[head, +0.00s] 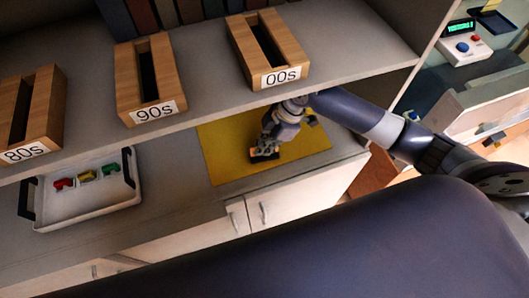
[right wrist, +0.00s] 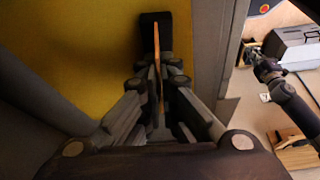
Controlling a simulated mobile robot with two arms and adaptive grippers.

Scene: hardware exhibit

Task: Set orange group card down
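My right gripper (head: 268,146) is low over the yellow mat (head: 225,145) on the counter below the shelf. In the right wrist view its fingers (right wrist: 158,85) are closed on a thin orange card (right wrist: 157,62), seen edge-on. The card's far end reaches a small black block (right wrist: 155,22) on the mat; whether it sits in it or only overlaps it, I cannot tell. In the head view the fingers mostly hide the card. Another arm's end (right wrist: 265,68), probably my left gripper, is small and dark at the right of the wrist view; its fingers are unclear.
The shelf above holds wooden boxes marked 80s (head: 24,128), 90s (head: 150,85) and 00s (head: 270,52). A white tray (head: 85,212) with red, yellow and green pieces stands at left. A small dark item (head: 312,120) lies near the mat's right edge.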

